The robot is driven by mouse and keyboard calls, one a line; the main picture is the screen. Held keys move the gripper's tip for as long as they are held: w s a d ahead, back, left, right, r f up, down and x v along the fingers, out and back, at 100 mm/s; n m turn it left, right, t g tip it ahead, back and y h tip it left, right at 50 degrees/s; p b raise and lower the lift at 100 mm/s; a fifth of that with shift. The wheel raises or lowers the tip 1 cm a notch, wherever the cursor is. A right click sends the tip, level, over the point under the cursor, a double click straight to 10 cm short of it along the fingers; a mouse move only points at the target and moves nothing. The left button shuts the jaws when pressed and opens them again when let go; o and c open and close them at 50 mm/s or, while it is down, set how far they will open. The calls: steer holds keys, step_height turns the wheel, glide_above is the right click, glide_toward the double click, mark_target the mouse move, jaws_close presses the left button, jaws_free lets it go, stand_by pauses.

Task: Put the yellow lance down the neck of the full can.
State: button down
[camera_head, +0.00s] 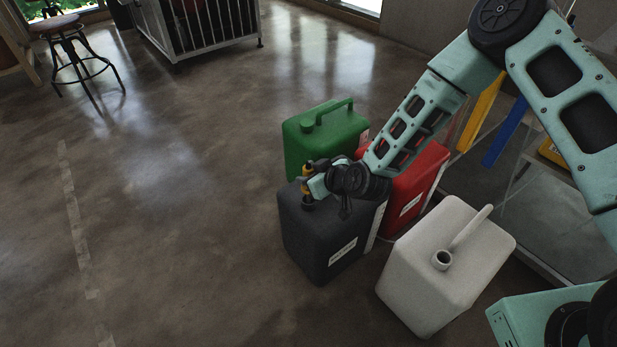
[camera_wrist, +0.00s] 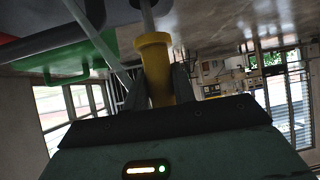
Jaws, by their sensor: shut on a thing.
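My gripper (camera_head: 312,184) is shut on the yellow lance (camera_head: 306,171), over the top of the dark grey can (camera_head: 318,240). In the wrist view the lance's yellow grip (camera_wrist: 154,62) sits between the fingers, with a thin metal tube running from its end toward the dark can (camera_wrist: 117,10). I cannot tell whether the tube is inside that can's neck. A green can (camera_head: 322,145) stands behind, a red can (camera_head: 420,185) behind right, and a white can (camera_head: 430,285) with an open neck at front right. Labels are too small to read, so which can is full is unclear.
A yellow bar (camera_head: 481,108) and a blue bar (camera_head: 506,132) stand by a low frame at right. A stool (camera_head: 72,50) and a barred cabinet (camera_head: 200,25) are at the back. The floor (camera_head: 170,200) at left is clear.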

step_height(320, 180, up, 41)
steer(key=p, duration=2.8)
steer(key=shift+f+p, duration=0.2)
steer(key=shift+p, duration=0.15)
